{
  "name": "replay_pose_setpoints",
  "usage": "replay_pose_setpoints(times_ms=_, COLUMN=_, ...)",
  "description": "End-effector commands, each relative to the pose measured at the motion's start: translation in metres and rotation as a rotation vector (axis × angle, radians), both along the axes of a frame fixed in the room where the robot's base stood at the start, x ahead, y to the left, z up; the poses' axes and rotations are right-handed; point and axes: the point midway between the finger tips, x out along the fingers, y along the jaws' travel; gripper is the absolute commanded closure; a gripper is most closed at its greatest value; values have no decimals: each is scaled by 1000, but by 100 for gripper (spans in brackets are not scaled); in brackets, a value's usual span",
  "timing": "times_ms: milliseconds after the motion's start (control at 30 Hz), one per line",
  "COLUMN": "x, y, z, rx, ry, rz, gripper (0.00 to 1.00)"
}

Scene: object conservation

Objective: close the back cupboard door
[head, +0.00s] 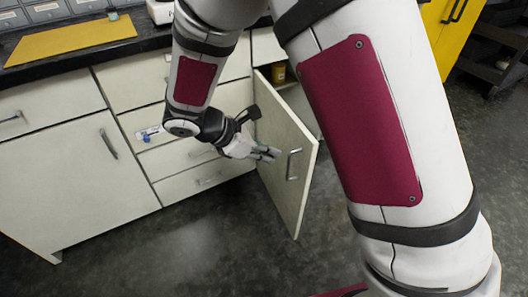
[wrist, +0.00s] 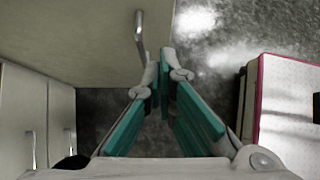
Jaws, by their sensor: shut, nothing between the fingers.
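The cupboard door (head: 287,165) is a pale panel standing open, swung out from the counter over the dark floor. Its metal handle (head: 292,164) is on the outer face near the free edge. My gripper (head: 273,155) is in front of that outer face, close to the handle; I cannot tell whether it touches the door. In the wrist view the door (wrist: 80,40) fills the upper left, with its handle (wrist: 140,36) just beyond the fingertips. My gripper (wrist: 163,75) shows there with its fingertips together and nothing between them.
Drawers (head: 190,157) and another cupboard door (head: 85,185), closed, line the counter to the left. A yellow jar (head: 278,73) stands in the open cupboard behind the door. A yellow board (head: 70,40) lies on the worktop. The floor (head: 190,250) in front is clear.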

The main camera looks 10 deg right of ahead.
Motion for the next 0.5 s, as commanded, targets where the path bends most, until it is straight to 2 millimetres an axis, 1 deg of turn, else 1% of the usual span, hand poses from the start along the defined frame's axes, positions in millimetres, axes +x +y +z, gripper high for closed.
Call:
replay_pose_setpoints(times_ms=33, x=1, y=-9, z=-11, rx=-1, ry=2, rz=-5, gripper=100)
replay_pose_setpoints(times_ms=267, x=7, y=-39, z=-42, rx=-1, ry=2, rz=-4, gripper=100)
replay_pose_setpoints(times_ms=400, x=11, y=-60, z=-41, rx=0, ry=-2, rz=-5, gripper=100)
replay_pose_setpoints(times_ms=500, x=13, y=-70, z=-40, rx=1, ry=-1, rz=-4, gripper=100)
